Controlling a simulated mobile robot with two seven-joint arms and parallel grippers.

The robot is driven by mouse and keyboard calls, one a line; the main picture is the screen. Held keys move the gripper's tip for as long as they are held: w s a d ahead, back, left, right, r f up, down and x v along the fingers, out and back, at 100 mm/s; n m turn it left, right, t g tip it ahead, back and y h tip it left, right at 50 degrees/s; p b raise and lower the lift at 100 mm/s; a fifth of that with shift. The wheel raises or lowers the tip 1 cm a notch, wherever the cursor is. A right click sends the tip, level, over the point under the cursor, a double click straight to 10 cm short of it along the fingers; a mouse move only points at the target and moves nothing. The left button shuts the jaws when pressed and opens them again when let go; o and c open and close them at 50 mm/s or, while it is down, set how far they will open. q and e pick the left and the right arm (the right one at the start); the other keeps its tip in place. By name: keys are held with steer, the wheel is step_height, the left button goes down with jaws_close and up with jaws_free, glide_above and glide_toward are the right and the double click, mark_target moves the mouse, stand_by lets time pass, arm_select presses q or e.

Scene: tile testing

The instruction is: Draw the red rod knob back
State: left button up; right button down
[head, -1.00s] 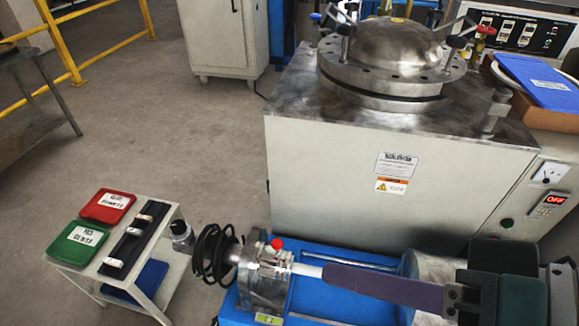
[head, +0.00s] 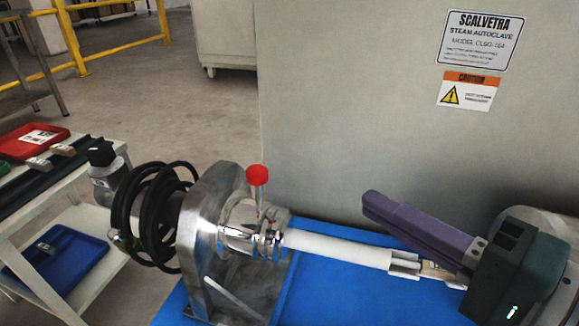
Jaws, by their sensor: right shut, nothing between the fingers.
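The red knob (head: 258,175) tops a thin, nearly upright metal rod on the steel clamp fixture (head: 212,205). The rod's foot meets the shiny collar around the white tube's left end. My right gripper (head: 372,203) comes in from the right, with its purple fingers pointing left toward the knob. The fingers are shut and hold nothing. In the picture their tips are right of the knob and slightly lower, with a clear gap between. The fingers appear above or behind the white tube (head: 335,248); the exact depth is hard to tell. My left gripper is not in view.
The grey autoclave wall (head: 350,110) stands behind the fixture. The blue base (head: 325,300) lies under the tube. A coiled black hose (head: 150,215) hangs at the fixture's left.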

arm_select(q)
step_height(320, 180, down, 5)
steer(key=b, duration=0.3)
steer(key=shift+b, duration=0.35)
arm_select(e)
steer(key=s+a+f+x, duration=0.1)
steer(key=f+x, duration=0.1)
steer(key=x, duration=1.1)
steer(key=shift+a+m, duration=0.25)
steer(key=shift+m, duration=0.05)
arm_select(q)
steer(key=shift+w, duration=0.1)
arm_select(e)
steer(key=shift+f, duration=0.1)
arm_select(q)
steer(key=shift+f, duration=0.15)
